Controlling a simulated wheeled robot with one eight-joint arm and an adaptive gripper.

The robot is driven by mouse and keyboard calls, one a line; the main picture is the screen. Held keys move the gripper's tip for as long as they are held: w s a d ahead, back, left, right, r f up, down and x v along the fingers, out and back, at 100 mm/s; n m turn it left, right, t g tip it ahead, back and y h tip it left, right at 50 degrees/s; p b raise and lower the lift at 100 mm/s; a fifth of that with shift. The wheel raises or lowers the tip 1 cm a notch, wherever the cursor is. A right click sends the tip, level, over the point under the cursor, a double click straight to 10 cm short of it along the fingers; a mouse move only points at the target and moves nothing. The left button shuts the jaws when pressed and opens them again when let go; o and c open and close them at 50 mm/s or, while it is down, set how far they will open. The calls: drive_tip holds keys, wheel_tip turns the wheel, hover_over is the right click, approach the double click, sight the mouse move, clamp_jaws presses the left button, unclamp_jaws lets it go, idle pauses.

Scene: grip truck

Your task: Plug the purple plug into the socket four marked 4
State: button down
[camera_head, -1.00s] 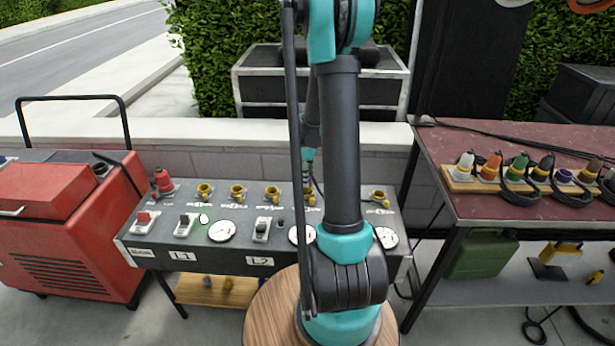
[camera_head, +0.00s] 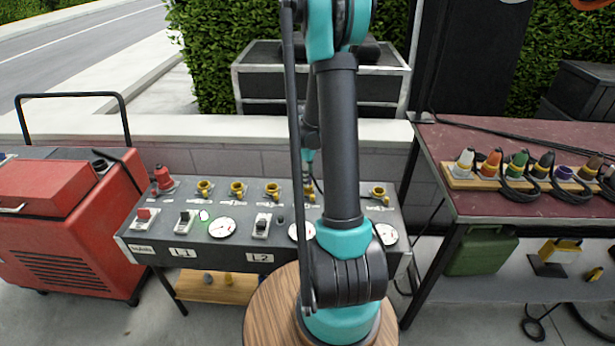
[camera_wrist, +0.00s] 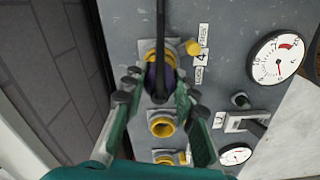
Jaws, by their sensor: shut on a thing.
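In the wrist view my gripper (camera_wrist: 158,88) is shut on the dark purple plug (camera_wrist: 156,82), one green finger on each side. A black cable rises from the plug across the picture. The plug lines up with the yellow socket four (camera_wrist: 150,48) and covers part of its ring. I cannot tell how deep the plug sits in it.
More yellow sockets (camera_wrist: 162,125) lie below in the wrist view, close to the fingers. Gauges (camera_wrist: 277,58) and a switch (camera_wrist: 242,121) are at right. In the head view, the grey panel (camera_head: 230,258) stands between a red cart (camera_head: 70,245) and a table with several plugs (camera_head: 487,163).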

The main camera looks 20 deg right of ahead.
drive_tip(key=shift+f, duration=0.55)
drive_tip(key=c, duration=0.8)
unclamp_jaws()
drive_tip(key=shift+r, duration=0.1)
drive_tip(key=shift+r, duration=2.4)
